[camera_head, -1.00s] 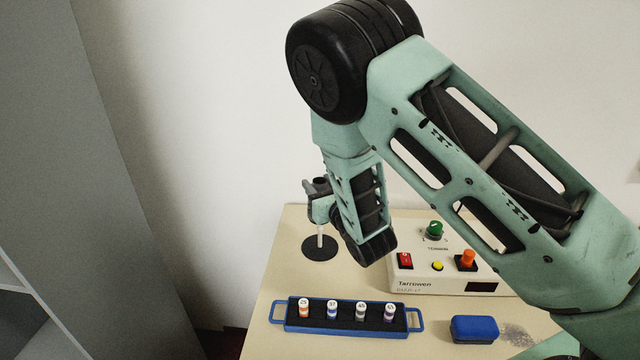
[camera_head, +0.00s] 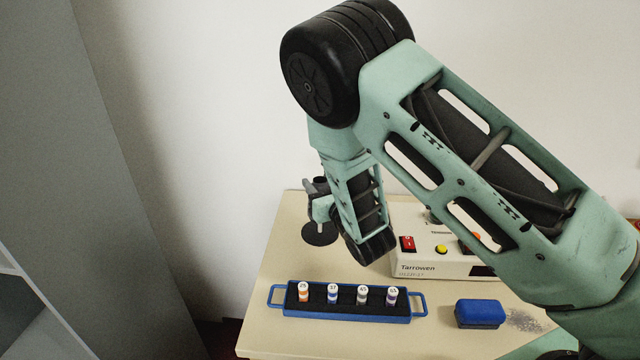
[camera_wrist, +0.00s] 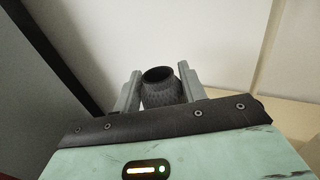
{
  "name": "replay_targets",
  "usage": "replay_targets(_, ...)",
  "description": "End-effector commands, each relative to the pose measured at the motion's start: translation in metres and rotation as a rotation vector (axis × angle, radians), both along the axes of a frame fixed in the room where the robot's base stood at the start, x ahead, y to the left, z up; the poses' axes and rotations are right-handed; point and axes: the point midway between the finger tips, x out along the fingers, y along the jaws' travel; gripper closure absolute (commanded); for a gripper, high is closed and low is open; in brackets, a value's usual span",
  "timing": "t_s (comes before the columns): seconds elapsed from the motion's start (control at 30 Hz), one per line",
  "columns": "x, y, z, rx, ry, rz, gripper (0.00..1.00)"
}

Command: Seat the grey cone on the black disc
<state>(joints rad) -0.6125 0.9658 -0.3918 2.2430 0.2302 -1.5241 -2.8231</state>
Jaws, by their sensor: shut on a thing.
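The grey cone (camera_wrist: 161,92), dark, textured and hollow at its top, sits between the two fingers of my gripper (camera_wrist: 158,88) in the wrist view. In the head view my gripper (camera_head: 319,192) is shut on it, with its dark rim (camera_head: 320,181) showing above the fingers. The black disc (camera_head: 319,238) lies flat on the counter directly below my gripper in the picture. The cone's lower end is hidden by my gripper, so I cannot tell whether it touches the disc or its post. The disc does not show in the wrist view.
A blue tray (camera_head: 285,299) with several labelled vials stands in front. A white control box (camera_head: 420,268) with knobs is to the right, close to my wrist. A blue case (camera_head: 480,313) lies at the front right. The counter left of the disc is clear.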

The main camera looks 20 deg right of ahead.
Motion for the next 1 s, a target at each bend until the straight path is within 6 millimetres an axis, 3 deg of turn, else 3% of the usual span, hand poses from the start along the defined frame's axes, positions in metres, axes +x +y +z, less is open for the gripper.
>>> replay_targets(1.0, 0.000, 0.000, -0.046, -0.001, -0.001, 0.001, 0.97)
